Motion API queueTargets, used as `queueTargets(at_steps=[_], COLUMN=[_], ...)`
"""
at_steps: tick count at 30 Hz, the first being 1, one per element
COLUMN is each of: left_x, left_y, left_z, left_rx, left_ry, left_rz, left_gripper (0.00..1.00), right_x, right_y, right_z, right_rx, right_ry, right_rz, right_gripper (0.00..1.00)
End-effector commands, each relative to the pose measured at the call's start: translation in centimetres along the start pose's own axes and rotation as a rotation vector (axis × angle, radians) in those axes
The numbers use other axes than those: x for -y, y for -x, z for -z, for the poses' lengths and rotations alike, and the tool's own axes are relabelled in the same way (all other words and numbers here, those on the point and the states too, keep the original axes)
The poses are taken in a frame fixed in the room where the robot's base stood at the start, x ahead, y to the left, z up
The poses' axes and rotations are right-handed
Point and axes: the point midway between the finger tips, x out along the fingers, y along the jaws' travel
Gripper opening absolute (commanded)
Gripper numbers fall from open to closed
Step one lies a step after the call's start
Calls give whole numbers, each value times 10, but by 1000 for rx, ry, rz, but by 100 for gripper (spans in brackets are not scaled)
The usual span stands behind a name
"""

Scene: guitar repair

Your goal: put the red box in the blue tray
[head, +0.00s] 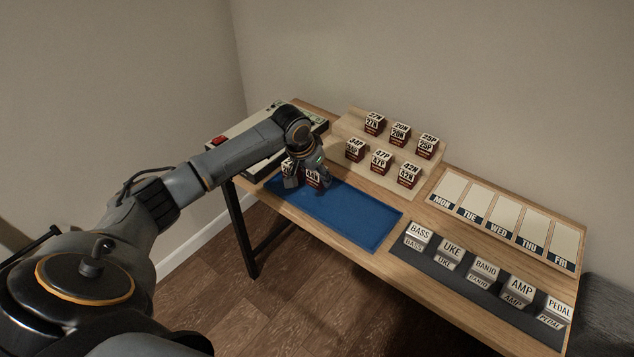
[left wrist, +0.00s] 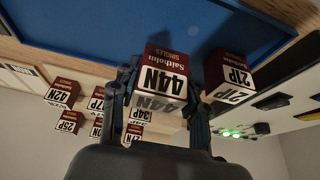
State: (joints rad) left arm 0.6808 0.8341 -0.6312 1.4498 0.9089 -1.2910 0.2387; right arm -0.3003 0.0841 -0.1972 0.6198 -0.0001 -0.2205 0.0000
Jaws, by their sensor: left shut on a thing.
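The blue tray (head: 350,216) lies on the workbench; its blue floor also shows at the top of the left wrist view (left wrist: 95,20). My left gripper (head: 304,172) is at the tray's left end, shut on a dark red box with a white label reading 44N (left wrist: 166,70). In the head view this box (head: 312,180) is partly behind the fingers. It is over or on the tray; I cannot tell if it touches the floor. A second red box, marked 21P (left wrist: 229,76), stands close beside it. My right gripper is not in view.
Several similar red boxes, such as 42N (head: 408,175), stand on a wooden stepped stand (head: 350,127) behind the tray. A weekday board (head: 505,222) and a dark strip of labelled holders (head: 470,285) lie to the right. The tray's middle and right are clear.

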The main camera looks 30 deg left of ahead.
Motion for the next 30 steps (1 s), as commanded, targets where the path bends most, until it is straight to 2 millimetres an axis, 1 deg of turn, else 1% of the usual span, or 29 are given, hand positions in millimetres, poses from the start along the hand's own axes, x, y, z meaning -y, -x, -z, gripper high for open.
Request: queueTargets(at_steps=[2,7,19,20,21,22,23,30], left_x=[1,1,1,1,1,1,1,1], left_y=[-8,-30,-35,-35,-35,-35,-35,-35], left_z=[1,-10,-12,-12,-12,-12,-12,-12], left_rx=[1,1,0,0,0,0,0,0], left_ry=[1,0,0,0,-1,0,0,0], left_rz=[0,0,1,1,1,1,1,1], left_gripper=[9,9,9,51,59,65,67,67], right_x=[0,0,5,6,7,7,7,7], right_y=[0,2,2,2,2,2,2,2], right_z=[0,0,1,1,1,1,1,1], right_rx=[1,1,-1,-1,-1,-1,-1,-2], right_ry=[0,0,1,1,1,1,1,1], right_rz=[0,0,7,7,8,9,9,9], right_gripper=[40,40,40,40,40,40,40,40])
